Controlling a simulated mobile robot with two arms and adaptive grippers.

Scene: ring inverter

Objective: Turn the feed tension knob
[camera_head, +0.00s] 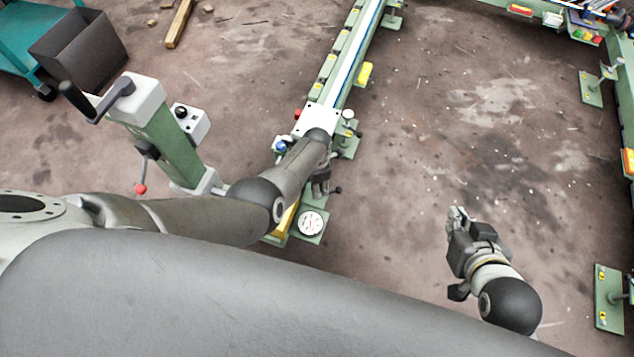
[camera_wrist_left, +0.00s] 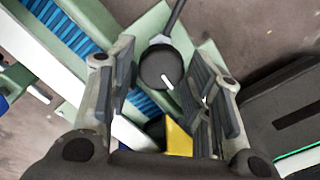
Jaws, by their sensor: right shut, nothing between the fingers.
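A round black knob with a white pointer mark (camera_wrist_left: 160,67) shows in the left wrist view, on a pale green plate. It looks to be the feed tension knob. My left gripper (camera_wrist_left: 163,95) is open, with one finger on each side of the knob in that view; I cannot tell whether they touch it. In the head view my left gripper (camera_head: 321,182) points down at the near end of the green rail, and the knob is not clearly visible there. My right gripper (camera_head: 458,212) is shut and empty, over bare floor to the right.
A green rail machine (camera_head: 340,75) runs away from me, with a white dial gauge (camera_head: 311,223) at its near end. A green post with a black crank (camera_head: 160,130) stands left of my left forearm. A dark bin (camera_head: 80,50) is far left.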

